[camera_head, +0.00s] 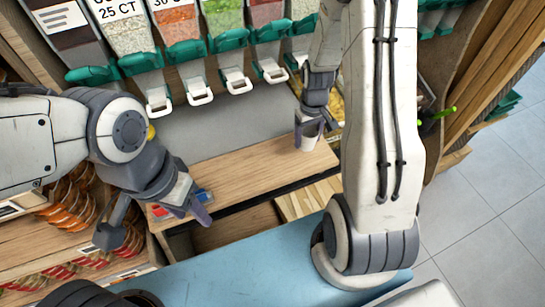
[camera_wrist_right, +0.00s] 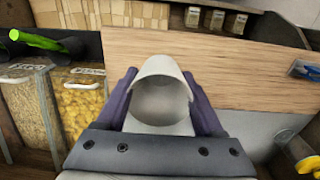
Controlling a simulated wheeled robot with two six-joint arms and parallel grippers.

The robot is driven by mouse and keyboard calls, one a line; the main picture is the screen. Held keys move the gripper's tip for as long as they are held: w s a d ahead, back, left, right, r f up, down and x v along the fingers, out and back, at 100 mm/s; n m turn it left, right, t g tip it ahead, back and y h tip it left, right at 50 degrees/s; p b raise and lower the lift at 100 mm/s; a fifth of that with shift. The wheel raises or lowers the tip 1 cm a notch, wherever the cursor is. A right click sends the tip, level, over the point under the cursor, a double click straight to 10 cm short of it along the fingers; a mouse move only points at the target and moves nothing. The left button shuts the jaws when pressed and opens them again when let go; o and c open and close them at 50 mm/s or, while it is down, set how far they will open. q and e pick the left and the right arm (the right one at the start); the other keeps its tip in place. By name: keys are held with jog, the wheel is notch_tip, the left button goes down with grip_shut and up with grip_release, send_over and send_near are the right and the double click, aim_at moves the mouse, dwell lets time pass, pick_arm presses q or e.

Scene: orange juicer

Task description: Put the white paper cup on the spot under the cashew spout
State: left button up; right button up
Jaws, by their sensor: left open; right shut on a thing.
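My right gripper (camera_head: 309,128) is shut on the white paper cup (camera_head: 307,141), over the right part of the wooden shelf. In the right wrist view the cup (camera_wrist_right: 160,92) sits between the two purple fingers, its opening showing. I cannot tell whether its base touches the shelf. A clear bin with yellow, curved pieces that look like cashews (camera_wrist_right: 83,105) is at the left of the wrist view. Its spout is not clear there, and in the head view my right arm hides part of that area. My left gripper (camera_head: 155,222) is open and empty at the shelf's left end.
A row of dispensers with green fittings and white spouts (camera_head: 236,82) stands behind the wooden shelf (camera_head: 250,165). Red and blue items (camera_head: 203,196) lie at the shelf's left end, near my left gripper. The shelf's middle is clear.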

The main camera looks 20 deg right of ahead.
aim_at(272, 162)
jog(key=w+a+f, duration=0.1)
jog(key=a+f, duration=0.1)
jog(key=a, duration=0.1)
jog(key=w+a+f+p, duration=0.1)
jog(key=w+a+f, duration=0.1)
jog(key=a, duration=0.1)
jog(key=w+a+f, duration=0.1)
jog(key=a+f, duration=0.1)
jog(key=a, duration=0.1)
jog(key=shift+w+a+f, duration=0.2)
jog(key=shift+w+f, duration=0.05)
jog(key=shift+w, duration=0.15)
notch_tip(272, 162, down, 4)
jog(key=shift+a+r+p, duration=0.1)
jog(key=shift+r+p, duration=0.05)
jog(key=shift+p, duration=0.35)
jog(key=shift+f, duration=0.2)
jog(key=shift+f, duration=0.2)
jog(key=o, duration=1.3)
jog(key=shift+r, duration=0.1)
